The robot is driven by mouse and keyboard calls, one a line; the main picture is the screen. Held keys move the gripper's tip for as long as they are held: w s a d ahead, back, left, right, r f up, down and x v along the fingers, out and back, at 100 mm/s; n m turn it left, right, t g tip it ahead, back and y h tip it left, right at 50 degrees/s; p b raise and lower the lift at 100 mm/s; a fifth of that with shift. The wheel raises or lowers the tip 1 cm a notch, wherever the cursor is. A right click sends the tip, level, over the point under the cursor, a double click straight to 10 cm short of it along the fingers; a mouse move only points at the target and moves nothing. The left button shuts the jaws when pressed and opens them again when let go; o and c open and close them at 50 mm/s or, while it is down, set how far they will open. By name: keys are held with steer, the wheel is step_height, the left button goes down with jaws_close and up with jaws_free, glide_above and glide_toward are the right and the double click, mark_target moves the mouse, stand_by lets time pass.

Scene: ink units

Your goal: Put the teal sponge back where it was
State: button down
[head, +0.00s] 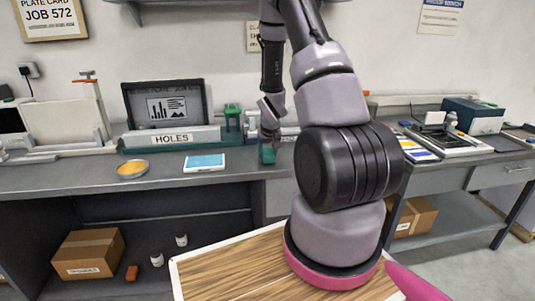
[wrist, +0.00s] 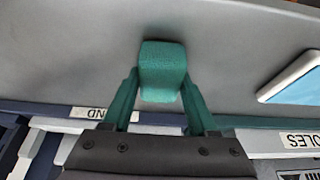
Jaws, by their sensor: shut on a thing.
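The teal sponge (wrist: 162,72) is a small block with rounded edges in the middle of the wrist view. My gripper (wrist: 162,82) is shut on it, with one teal finger on each side. In the head view, my gripper (head: 268,148) points down over the grey bench (head: 90,180), near its front edge. The teal of the fingers and the sponge blends there, so I cannot tell them apart. I cannot tell whether the sponge touches the bench top.
A blue-screened white tablet (head: 204,162) and a yellow round dish (head: 132,169) lie left of my gripper. The HOLES rack (head: 170,138) and a dark monitor (head: 165,103) stand behind. A blue machine (head: 472,117) stands on the right bench. Bare bench top lies around the sponge.

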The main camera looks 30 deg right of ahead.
steer(key=shift+c, duration=0.9)
jaws_free()
steer(key=shift+f, duration=0.15)
steer(key=s+a+r, duration=0.2)
steer(key=s+r, duration=0.2)
steer(key=r, duration=0.5)
steer(key=s+a+r+t, duration=0.1)
steer(key=s+a+r, duration=0.2)
steer(key=r, duration=0.7)
steer(key=s+a+r, duration=0.2)
steer(key=s+r, duration=0.2)
steer(key=r, duration=0.5)
steer(key=s+a+r+y, duration=0.1)
steer(key=s+a+r, duration=0.3)
steer(key=s, duration=0.4)
steer(key=s+a+r+m+t+y, duration=0.1)
steer(key=s+a+r+y, duration=0.1)
steer(key=s+a+r, duration=0.2)
steer(key=s+r, duration=0.3)
steer(key=s, duration=0.1)
steer(key=shift+a+r+t, duration=0.2)
steer(key=shift+a+t, duration=0.05)
steer(key=shift+t, duration=0.05)
